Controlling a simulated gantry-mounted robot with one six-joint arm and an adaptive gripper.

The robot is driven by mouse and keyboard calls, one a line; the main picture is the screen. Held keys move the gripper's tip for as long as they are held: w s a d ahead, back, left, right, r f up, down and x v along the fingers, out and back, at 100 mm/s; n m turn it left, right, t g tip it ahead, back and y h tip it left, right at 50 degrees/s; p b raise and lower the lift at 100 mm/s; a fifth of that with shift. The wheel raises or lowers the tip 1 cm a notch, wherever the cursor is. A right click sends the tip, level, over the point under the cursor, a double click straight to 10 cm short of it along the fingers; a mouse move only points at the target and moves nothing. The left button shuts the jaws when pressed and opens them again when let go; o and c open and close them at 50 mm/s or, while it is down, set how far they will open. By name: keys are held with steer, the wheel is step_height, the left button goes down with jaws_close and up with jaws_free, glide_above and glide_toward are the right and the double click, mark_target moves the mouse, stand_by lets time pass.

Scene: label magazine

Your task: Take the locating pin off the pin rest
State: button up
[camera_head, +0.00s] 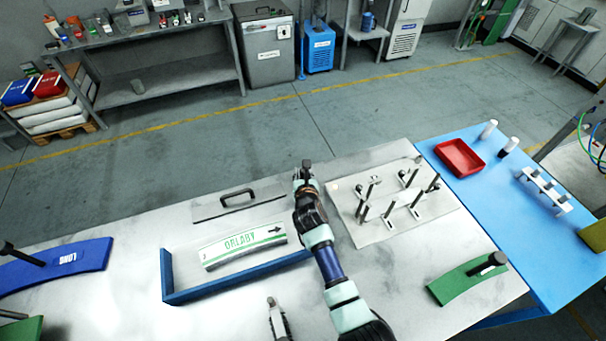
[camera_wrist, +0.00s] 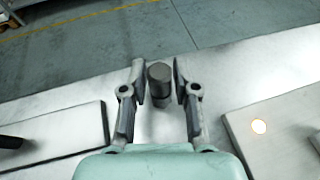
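A dark grey cylindrical pin, which looks like the locating pin (camera_wrist: 160,73), stands between my fingers in the wrist view, with a narrower part below its head. In the head view, its dark head (camera_head: 306,163) shows at the tip of my gripper. My gripper (camera_wrist: 160,88) is open around the pin, with a finger on each side and a thin gap showing beside the head. The gripper also shows in the head view (camera_head: 306,176), near the far edge of the pale table. I cannot make out the pin rest; the pin's foot is hidden.
Right of my gripper, a plate (camera_head: 367,232) carries several upright posts. To the left lie a flat plate with a black handle (camera_head: 237,198) and a blue frame (camera_head: 236,282) around a label-marked curved piece (camera_head: 243,245). A red tray (camera_head: 459,158) sits on the blue table.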

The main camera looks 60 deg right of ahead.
jaws_close()
steer(key=shift+r+p, duration=3)
steer(key=shift+p, duration=0.45)
